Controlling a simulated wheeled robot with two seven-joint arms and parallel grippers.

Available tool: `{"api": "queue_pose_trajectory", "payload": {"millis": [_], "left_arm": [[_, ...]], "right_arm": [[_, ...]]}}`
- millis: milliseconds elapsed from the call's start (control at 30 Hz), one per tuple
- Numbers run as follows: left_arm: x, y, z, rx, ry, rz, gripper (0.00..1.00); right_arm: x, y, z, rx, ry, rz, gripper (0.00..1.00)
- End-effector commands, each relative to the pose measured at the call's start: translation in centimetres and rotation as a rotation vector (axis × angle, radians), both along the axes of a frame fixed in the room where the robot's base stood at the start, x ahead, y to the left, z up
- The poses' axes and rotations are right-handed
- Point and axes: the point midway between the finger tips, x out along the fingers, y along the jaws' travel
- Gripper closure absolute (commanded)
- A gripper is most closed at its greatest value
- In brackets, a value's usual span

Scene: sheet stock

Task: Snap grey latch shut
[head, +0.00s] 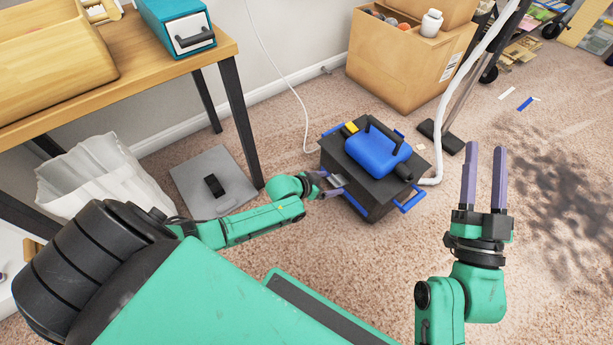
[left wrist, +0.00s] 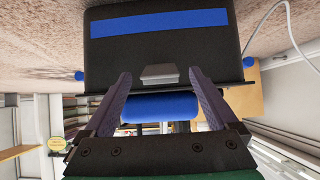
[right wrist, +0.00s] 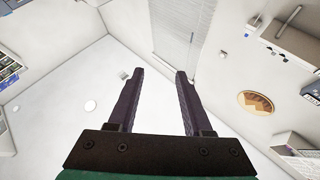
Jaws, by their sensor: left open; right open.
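A grey latch (head: 336,181) sits on the near left side of a black box (head: 375,206) with blue trim, on the carpet. In the left wrist view the latch (left wrist: 160,75) shows as a grey plate on the black wall, between and beyond my fingertips. My left gripper (head: 328,186) is at the latch, open; in the left wrist view its fingers (left wrist: 158,80) stand one on each side of it. I cannot tell whether they touch it. My right gripper (head: 487,152) is open and empty, pointing up, to the right of the box.
A blue tank with a black handle (head: 374,148) sits on the box. A cardboard box (head: 402,66) stands behind. A wooden table (head: 150,60), its leg (head: 240,125) and a grey panel (head: 213,180) are to the left. A white hose (head: 470,65) runs behind right.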

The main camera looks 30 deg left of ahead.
Motion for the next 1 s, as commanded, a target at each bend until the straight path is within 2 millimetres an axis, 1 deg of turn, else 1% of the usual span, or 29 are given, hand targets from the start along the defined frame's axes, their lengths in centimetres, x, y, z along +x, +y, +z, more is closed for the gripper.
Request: {"api": "queue_pose_trajectory", "payload": {"millis": [100,267,567,767,867,1000], "left_arm": [[-0.3,0.2,0.4,0.001,0.0,0.001,0.07],[-0.7,0.3,0.7,0.0,-0.001,0.0,0.07],[-1.5,0.6,1.3,0.002,-0.001,-0.001,0.07],[-2.2,0.9,1.9,0.001,-0.001,0.0,0.07],[-2.6,1.1,2.2,0.001,0.0,-0.001,0.07],[-3.2,1.3,2.6,0.001,0.001,-0.001,0.07]], "right_arm": [[-0.1,0.4,-2.8,-0.016,0.087,0.01,0.5],[-0.6,0.8,-6.8,-0.035,0.203,0.026,0.5],[-2.8,1.4,-14.1,-0.069,0.419,0.058,0.5],[-5.3,1.8,-18.8,-0.094,0.572,0.081,0.5],[-6.9,1.9,-21.1,-0.107,0.651,0.095,0.5],[-9.6,2.1,-24.3,-0.125,0.765,0.114,0.5]]}}
